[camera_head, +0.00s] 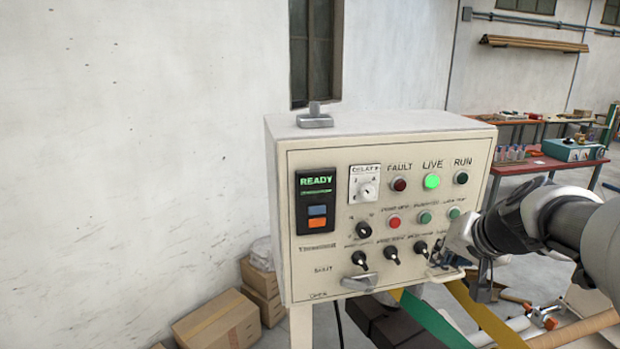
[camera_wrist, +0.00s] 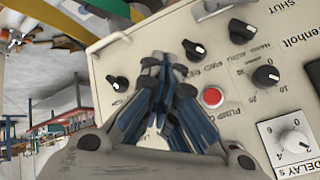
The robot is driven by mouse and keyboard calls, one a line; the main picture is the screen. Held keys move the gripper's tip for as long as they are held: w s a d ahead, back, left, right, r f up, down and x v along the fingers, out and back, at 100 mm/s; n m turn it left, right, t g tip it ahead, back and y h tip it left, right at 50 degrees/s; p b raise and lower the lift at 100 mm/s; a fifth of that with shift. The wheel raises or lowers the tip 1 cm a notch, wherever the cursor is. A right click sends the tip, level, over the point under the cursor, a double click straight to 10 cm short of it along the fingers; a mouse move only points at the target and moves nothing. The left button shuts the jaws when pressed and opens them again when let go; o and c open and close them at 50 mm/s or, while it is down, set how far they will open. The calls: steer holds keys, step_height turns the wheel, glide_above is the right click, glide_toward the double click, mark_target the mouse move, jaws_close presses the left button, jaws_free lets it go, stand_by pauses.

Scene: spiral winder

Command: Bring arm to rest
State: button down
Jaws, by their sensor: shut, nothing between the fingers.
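My arm (camera_head: 555,218) reaches in from the right edge of the head view. My gripper (camera_head: 447,256) is at the lower right of the cream control box (camera_head: 325,263), close in front of its face. In the wrist view my gripper (camera_wrist: 166,66) is shut and empty, its blue-grey fingers together over the panel between black knobs and the red button (camera_wrist: 213,97). I cannot tell whether the fingertips touch the panel. The arm hides part of the box's lower right corner.
The green LIVE lamp (camera_head: 431,181) is lit and the display (camera_head: 317,182) reads READY. A handle (camera_head: 358,284) juts from the box's lower edge. Cardboard boxes (camera_head: 218,322) stand at lower left. A red-topped bench (camera_head: 545,165) is behind at right.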

steer(key=s+a+f+n+g+b, duration=0.2)
steer(key=s+a+f+n+b, duration=0.2)
steer(key=s+a+f+b, duration=0.8)
steer(key=s+a+f+n+g+b, duration=0.1)
steer(key=s+a+f+b, duration=0.1)
steer(key=s+f, duration=0.4)
steer(key=s+a+f+n+g+b, duration=0.1)
steer(key=s+f+b, duration=0.2)
steer(key=s+f, duration=0.4)
steer(key=shift+s+a+f+n+h, duration=0.15)
steer(key=shift+s+a+n+h, duration=0.2)
steer(key=shift+s, duration=0.35)
